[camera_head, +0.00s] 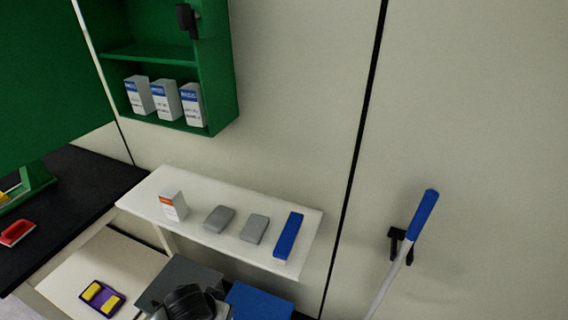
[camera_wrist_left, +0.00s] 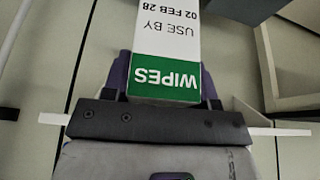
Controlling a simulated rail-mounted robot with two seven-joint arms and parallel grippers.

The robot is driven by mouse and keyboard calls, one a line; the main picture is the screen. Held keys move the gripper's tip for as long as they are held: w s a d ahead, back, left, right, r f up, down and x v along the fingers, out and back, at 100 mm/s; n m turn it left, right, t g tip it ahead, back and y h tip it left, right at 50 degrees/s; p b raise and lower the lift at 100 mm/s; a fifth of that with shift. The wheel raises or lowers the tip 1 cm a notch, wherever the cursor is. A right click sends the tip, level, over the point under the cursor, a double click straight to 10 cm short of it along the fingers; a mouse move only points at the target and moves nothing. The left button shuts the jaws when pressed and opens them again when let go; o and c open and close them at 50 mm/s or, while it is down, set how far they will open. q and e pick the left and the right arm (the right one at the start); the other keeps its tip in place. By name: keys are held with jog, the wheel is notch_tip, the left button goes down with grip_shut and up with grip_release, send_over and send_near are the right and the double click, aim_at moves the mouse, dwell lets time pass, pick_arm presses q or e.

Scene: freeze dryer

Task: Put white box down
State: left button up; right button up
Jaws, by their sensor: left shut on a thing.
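A white box with a green "WIPES" label (camera_wrist_left: 180,38) is in the left wrist view, its printing upside down there. My left gripper (camera_wrist_left: 165,88) is shut on the green-labelled end, with a dark purplish finger on each side. The far end of the box runs out of the top of the picture. In the head view I cannot make out this box or tell for sure where the left gripper is. My right gripper does not show in either view.
A white wall shelf (camera_head: 140,198) carries an orange-labelled box (camera_head: 173,205), two grey blocks and a blue-topped block (camera_head: 288,237). A green cabinet (camera_head: 222,60) above holds blue-labelled boxes (camera_head: 164,100). A blue-handled tool (camera_head: 424,212) hangs right. A black bench (camera_head: 85,190) stands left.

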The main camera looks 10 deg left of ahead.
pick_arm(q)
jog(key=w+d+r, duration=0.2)
jog(key=d+r, duration=0.2)
jog(key=r, duration=0.6)
jog(key=w+d+r, duration=0.1)
jog(key=d+r, duration=0.4)
jog(key=r, duration=0.5)
jog(key=a, duration=0.5)
notch_tip(320, 180, up, 29)
jog(key=s+m+h+p, duration=0.2)
jog(key=m+p, duration=0.3)
jog(key=p, duration=3.3)
jog(key=shift+s+d, duration=0.15)
jog(key=shift+d, duration=0.15)
jog(key=shift+g, duration=0.3)
